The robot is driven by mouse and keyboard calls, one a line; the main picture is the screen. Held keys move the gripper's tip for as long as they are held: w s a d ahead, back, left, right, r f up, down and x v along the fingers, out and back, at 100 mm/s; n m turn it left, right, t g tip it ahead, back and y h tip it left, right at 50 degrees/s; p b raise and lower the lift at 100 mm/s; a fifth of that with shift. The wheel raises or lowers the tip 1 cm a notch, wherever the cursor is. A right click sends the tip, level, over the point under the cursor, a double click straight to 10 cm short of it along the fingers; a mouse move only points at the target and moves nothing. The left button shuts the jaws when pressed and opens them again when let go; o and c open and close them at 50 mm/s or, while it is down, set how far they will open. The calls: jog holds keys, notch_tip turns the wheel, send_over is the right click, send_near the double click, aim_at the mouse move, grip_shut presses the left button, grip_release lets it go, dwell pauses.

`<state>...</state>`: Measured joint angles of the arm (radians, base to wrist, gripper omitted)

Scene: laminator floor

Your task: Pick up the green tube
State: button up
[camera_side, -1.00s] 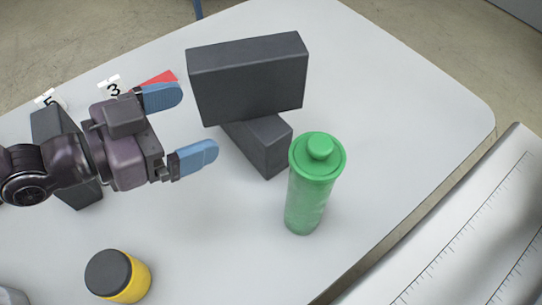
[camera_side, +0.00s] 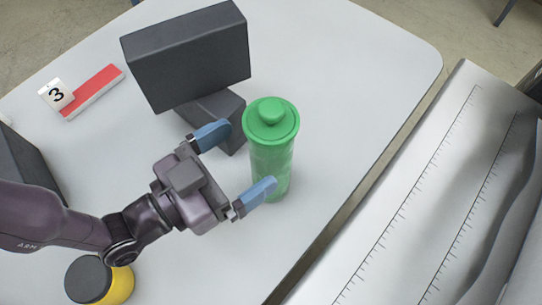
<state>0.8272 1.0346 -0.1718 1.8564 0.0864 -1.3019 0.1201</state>
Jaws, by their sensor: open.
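The green tube (camera_side: 271,160) stands upright on the white table, with a round lid and knob on top. My gripper (camera_side: 243,161) is open, its two blue fingers pointing right toward the tube. In the picture the near finger overlaps the tube's lower left side, and the far finger ends just left of the tube near its upper part. I cannot tell whether either finger touches the tube. Nothing is held between the fingers.
Dark grey blocks (camera_side: 188,55) are stacked just behind and left of the tube. A yellow jar with a dark lid (camera_side: 120,284) stands at the front left. A red-and-white number 3 marker (camera_side: 92,92) lies at the left. The table (camera_side: 340,90) is clear right of the tube.

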jog(key=shift+x, duration=2.6)
jog(key=shift+r, duration=0.25)
jog(key=c, duration=1.6)
